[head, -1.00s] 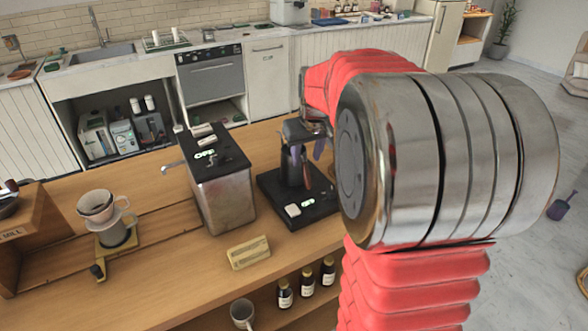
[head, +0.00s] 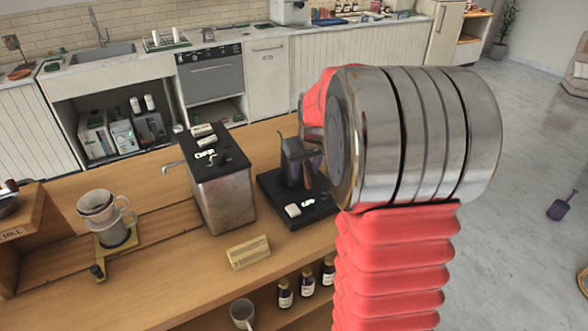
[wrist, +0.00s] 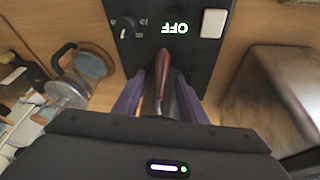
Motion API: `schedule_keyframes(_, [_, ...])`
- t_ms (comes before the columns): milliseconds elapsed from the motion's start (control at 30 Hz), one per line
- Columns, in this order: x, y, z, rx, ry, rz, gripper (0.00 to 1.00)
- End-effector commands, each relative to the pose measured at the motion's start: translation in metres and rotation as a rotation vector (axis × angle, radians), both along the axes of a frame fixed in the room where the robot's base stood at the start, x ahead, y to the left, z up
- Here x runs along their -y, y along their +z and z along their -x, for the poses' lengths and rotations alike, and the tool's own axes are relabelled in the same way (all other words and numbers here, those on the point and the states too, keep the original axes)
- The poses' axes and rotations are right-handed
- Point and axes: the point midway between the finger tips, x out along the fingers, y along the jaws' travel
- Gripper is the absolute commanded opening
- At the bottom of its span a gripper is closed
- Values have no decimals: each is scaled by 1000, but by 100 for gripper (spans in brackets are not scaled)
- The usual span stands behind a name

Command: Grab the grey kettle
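The grey kettle (head: 293,167) stands on a black hot plate (head: 322,215) on the wooden counter, with its thin spout rising at the left and a brown handle toward the front. My arm hides its right side in the head view. In the wrist view the brown handle (wrist: 163,78) lies between the two purple fingers of my gripper (wrist: 161,90), one on each side. The fingers look open, with a gap seen beside the handle. Most of the kettle body is hidden there behind my gripper.
A metal box (head: 222,195) with a black top stands close left of the hot plate. A small sign (head: 248,252) is in front. A dripper (head: 97,205) stands farther left. Bottles (head: 307,285) and a mug (head: 242,313) sit on the lower shelf. A glass vessel (wrist: 92,62) shows in the wrist view.

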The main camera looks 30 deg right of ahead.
Motion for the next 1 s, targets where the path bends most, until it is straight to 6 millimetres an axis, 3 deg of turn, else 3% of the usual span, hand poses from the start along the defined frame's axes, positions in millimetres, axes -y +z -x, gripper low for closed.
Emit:
schedule_keyframes(600, [1,-4,-1,0,-1,0,37])
schedule_keyframes(1000, [1,-4,-1,0,-1,0,9])
